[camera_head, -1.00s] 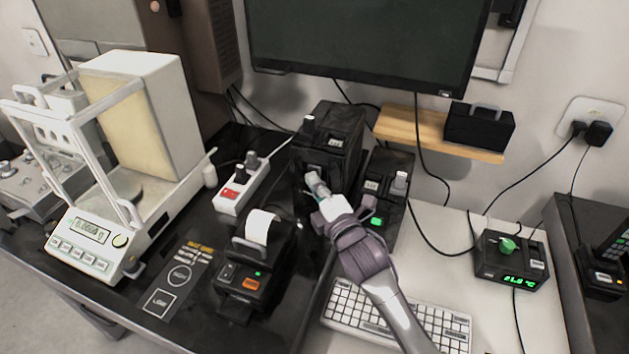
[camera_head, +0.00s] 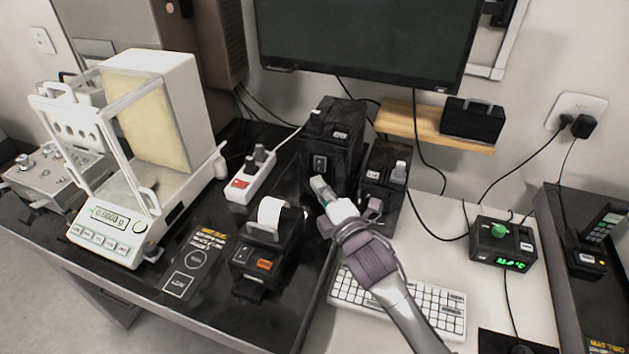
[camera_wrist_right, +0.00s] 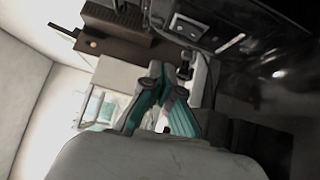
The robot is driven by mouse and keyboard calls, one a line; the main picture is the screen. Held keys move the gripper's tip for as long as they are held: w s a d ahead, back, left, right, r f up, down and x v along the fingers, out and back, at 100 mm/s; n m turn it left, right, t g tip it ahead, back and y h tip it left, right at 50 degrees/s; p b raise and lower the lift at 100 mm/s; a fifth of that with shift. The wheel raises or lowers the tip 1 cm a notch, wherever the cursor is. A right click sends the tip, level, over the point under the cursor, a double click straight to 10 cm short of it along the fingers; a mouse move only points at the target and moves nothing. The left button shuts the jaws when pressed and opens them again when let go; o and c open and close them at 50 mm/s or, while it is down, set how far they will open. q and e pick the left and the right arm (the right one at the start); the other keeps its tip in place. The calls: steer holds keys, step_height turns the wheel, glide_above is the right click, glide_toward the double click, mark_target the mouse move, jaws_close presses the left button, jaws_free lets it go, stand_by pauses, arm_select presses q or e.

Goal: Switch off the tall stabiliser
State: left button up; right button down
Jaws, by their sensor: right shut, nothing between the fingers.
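The tall stabiliser (camera_head: 335,130) is a black box at the back middle of the dark table, below the monitor. A rocker switch (camera_head: 319,163) shows on its front face; its position is too small to tell, and I see no lit lamp on that face. My right gripper (camera_head: 319,184) is shut and empty, just in front of and below the switch, apparently apart from it. In the right wrist view its teal fingers (camera_wrist_right: 168,88) are together, with dark equipment above and to the right. My left gripper is out of view.
A shorter black unit (camera_head: 386,180) stands close on the right, partly behind my gripper. A label printer (camera_head: 265,250) and a power strip (camera_head: 250,178) are to the left. A keyboard (camera_head: 430,305) lies under my right arm. A balance (camera_head: 110,235) stands far left.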

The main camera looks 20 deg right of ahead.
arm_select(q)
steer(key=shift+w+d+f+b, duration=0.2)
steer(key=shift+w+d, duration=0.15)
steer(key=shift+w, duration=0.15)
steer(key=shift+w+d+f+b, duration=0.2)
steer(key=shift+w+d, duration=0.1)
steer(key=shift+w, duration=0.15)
arm_select(e)
steer(key=s+d, duration=0.1)
steer(key=s, duration=0.5)
steer(key=shift+s+d+r, duration=0.2)
steer(key=shift+s+d, duration=0.2)
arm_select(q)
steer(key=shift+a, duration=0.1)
arm_select(e)
steer(key=shift+f, duration=0.1)
